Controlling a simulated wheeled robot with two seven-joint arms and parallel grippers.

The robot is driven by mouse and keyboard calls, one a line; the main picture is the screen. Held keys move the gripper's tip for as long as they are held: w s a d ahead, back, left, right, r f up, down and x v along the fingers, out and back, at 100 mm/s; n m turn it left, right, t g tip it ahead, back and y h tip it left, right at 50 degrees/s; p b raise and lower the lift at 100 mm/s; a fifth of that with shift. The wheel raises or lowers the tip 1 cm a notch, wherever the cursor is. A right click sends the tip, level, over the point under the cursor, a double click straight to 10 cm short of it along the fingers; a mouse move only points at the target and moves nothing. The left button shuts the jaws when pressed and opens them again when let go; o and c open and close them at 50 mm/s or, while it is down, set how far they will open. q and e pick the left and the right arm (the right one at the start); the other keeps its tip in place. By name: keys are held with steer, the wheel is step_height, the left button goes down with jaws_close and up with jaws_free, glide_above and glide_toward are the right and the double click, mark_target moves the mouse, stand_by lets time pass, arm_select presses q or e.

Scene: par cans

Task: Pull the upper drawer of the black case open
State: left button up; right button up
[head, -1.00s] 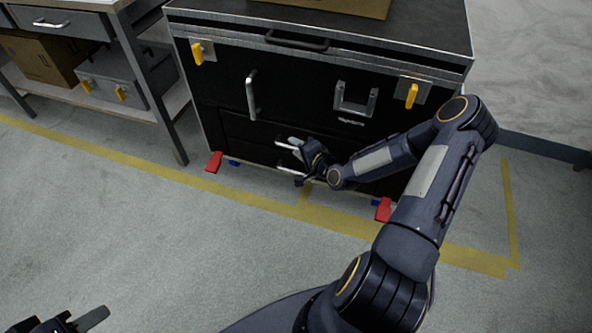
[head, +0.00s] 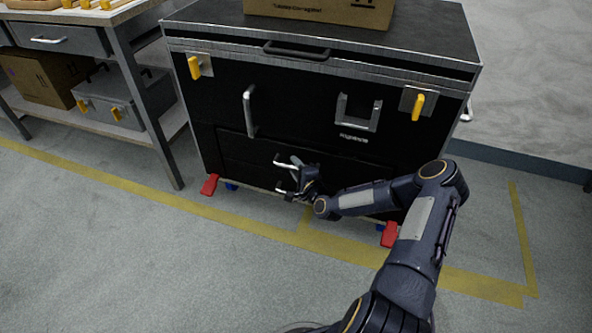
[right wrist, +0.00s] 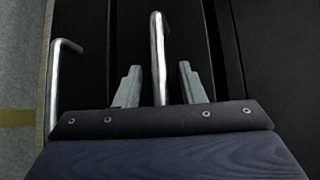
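The black case (head: 222,105) stands on the floor, with two drawers low in its front. The upper drawer (head: 240,150) looks closed. Its silver bar handle (head: 285,162) sits above the lower drawer's handle (head: 283,191). My right gripper (head: 294,174) is at the upper handle. In the right wrist view, the upper handle (right wrist: 157,45) lies between the two open fingers (right wrist: 158,82), with a gap visible on each side. The lower handle (right wrist: 54,85) is outside the fingers at the left. My left gripper is not in view.
A cardboard box (head: 320,10) rests on the case lid. Red feet (head: 210,185) stick out at the base. A workbench (head: 150,100) with a grey toolbox (head: 112,98) below stands at left. The floor in front is clear, with yellow tape (head: 110,182).

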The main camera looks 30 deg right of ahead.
jaws_close()
steer(key=shift+s+a, duration=0.1)
steer(key=shift+a, duration=0.05)
